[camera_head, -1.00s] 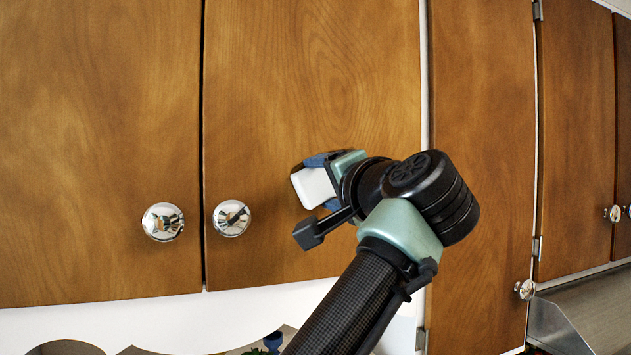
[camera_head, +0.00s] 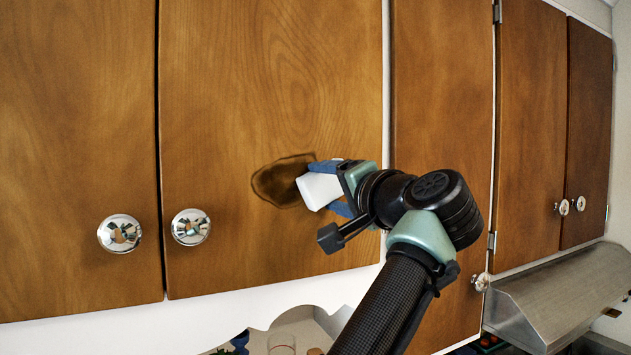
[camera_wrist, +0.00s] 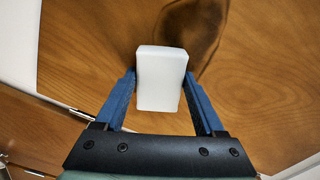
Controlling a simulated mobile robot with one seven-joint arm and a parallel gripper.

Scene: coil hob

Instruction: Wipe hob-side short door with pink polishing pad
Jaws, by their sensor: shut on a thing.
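The pad in my gripper (camera_head: 327,188) looks white, not pink, in both views. My gripper's blue fingers are shut on the sides of the pad (camera_head: 316,190); the wrist view shows the pad (camera_wrist: 160,82) upright between them. The pad is at the wooden cabinet door (camera_head: 270,90) with the round knob near its lower left corner. I cannot tell whether it touches the wood. A dark brown stain (camera_head: 275,184) lies on this door, left of and partly behind the pad. It also shows in the wrist view (camera_wrist: 205,35), beyond the pad's upper right.
A chrome knob (camera_head: 190,227) sticks out left of the stain, beside the neighbouring door's knob (camera_head: 119,233). A taller door (camera_head: 440,110) stands to the right. Further right, shorter doors (camera_head: 532,130) hang above a metal hood (camera_head: 570,290).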

